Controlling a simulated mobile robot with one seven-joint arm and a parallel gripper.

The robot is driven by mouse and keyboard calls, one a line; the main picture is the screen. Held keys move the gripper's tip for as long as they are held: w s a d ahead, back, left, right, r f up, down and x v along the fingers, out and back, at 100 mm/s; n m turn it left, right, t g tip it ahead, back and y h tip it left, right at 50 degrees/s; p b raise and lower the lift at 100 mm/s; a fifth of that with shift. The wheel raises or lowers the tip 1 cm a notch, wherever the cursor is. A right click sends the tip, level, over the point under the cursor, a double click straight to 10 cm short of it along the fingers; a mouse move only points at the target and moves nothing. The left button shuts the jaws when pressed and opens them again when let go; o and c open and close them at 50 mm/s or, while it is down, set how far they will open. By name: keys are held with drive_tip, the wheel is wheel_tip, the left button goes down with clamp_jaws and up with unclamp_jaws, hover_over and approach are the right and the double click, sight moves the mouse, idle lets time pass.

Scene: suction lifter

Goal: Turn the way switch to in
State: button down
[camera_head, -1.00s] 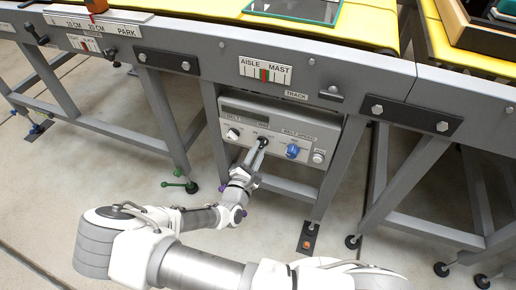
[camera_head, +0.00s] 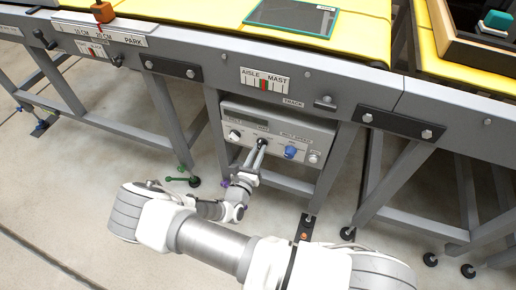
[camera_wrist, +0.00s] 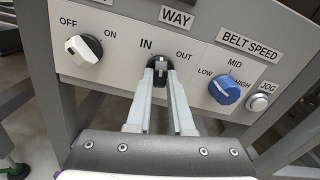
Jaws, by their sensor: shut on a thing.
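The way switch (camera_wrist: 160,70) is a black knob with a white pointer mark, between the IN and OUT labels under the WAY sign (camera_wrist: 176,17). My gripper (camera_wrist: 161,75) is shut on it, one finger on each side of the knob. The white mark points about straight up, between IN and OUT. In the head view my gripper (camera_head: 260,145) reaches the middle of the grey control panel (camera_head: 230,109), and its fingers partly hide the switch.
A white off/on knob (camera_wrist: 83,50) is left of the way switch. A blue belt speed knob (camera_wrist: 224,90) and a silver JOG button (camera_wrist: 257,102) are to the right. The panel hangs under the conveyor frame (camera_head: 220,77), between grey legs.

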drive_tip(key=n+p, duration=0.1)
drive_tip(key=n, duration=0.5)
drive_tip(key=shift+n, duration=0.4)
idle(0.4)
drive_tip(key=c, duration=0.8)
unclamp_jaws()
drive_tip(key=shift+s, duration=0.1)
drive_tip(key=p+v, duration=0.2)
drive_tip(key=v, duration=1.5)
